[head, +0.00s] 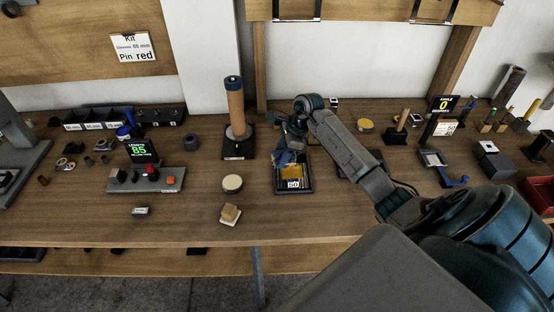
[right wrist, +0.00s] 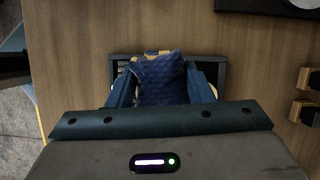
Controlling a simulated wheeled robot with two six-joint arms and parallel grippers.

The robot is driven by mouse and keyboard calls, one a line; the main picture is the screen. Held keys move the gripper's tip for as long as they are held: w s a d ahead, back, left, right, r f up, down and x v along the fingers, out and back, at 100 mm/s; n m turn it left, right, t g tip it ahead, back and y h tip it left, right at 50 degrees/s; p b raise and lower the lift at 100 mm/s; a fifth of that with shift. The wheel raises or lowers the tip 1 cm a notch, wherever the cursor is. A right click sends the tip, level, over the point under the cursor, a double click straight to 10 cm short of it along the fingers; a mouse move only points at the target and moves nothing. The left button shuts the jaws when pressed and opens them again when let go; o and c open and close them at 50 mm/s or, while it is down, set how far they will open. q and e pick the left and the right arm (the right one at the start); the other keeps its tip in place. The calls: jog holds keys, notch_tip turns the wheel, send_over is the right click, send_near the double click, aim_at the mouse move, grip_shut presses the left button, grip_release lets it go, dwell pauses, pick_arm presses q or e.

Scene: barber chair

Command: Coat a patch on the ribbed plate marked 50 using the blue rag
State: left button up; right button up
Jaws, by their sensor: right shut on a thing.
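My right gripper (head: 287,157) is shut on the blue rag (head: 283,160), over the back part of a dark shallow tray (head: 277,188). The tray holds something yellow (head: 291,172) and has a small white label at its front. In the right wrist view the quilted blue rag (right wrist: 160,80) hangs between the two fingers, with the dark tray rim (right wrist: 117,66) behind it. I cannot tell whether the rag touches the tray's contents. I cannot make out a ribbed plate marked 50; a dark item (head: 346,160) is partly hidden by my right arm. My left gripper is not in view.
Left of the tray stand a tall wood-handled roller (head: 235,105), a round tin (head: 232,183) and a small block (head: 230,213). Other tools crowd the right. The front bench edge is mostly clear.

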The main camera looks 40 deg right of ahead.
jog(key=shift+w+r, duration=0.1)
jog(key=shift+r, duration=0.8)
jog(key=shift+r+p, duration=0.3)
jog(key=shift+r, duration=0.25)
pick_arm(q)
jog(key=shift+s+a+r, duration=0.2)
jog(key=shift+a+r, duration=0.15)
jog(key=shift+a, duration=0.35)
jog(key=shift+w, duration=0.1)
pick_arm(e)
jog(key=shift+f, duration=0.1)
jog(key=shift+a, duration=0.15)
